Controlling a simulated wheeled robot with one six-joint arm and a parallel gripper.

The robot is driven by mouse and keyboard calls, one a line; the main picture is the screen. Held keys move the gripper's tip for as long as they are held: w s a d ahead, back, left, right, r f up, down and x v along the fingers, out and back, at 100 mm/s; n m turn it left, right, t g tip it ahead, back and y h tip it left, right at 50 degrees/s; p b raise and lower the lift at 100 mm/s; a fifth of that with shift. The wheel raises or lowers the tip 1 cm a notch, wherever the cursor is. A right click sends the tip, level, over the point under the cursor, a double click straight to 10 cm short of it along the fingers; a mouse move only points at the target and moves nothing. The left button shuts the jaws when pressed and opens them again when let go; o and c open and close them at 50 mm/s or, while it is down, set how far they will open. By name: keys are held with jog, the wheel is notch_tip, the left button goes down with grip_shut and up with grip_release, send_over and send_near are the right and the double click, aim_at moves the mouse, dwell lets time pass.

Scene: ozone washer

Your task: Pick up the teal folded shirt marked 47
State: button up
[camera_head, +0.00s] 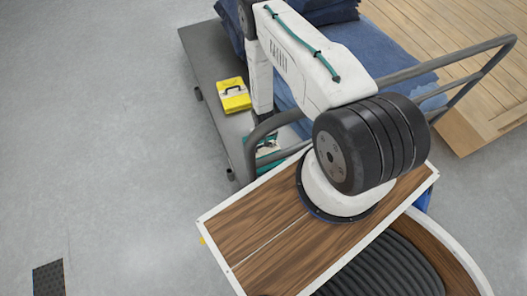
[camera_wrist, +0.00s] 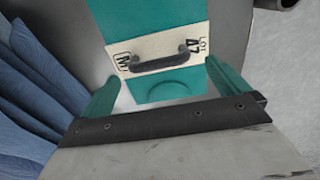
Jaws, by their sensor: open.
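The teal folded shirt (camera_wrist: 157,20) lies flat in the wrist view, at the top centre. It has a white band marked "LOT 47" and "M", with a dark handle (camera_wrist: 158,58) across it. My gripper (camera_wrist: 160,72) is open, its two teal fingers apart at the left and right of the shirt's near end. The gap between the fingers holds nothing gripped; I cannot tell how high they are above the shirt. In the head view a small teal and white patch (camera_head: 267,146) shows behind the cart rail, mostly hidden. My arm hides the gripper there.
A yellow folded item (camera_head: 234,95) with a dark handle lies on the grey cart (camera_head: 205,62). Blue folded denim (camera_head: 365,45) is piled on the cart, and also shows at left in the wrist view (camera_wrist: 35,85). A bent grey rail (camera_head: 480,65) borders the cart. Open floor lies left.

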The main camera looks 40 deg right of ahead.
aim_at(264, 149)
notch_tip(264, 149, down, 5)
jog(key=shift+d+r, duration=0.1)
jog(key=shift+r, duration=0.05)
jog(key=c, duration=1.3)
jog(key=shift+r, duration=0.1)
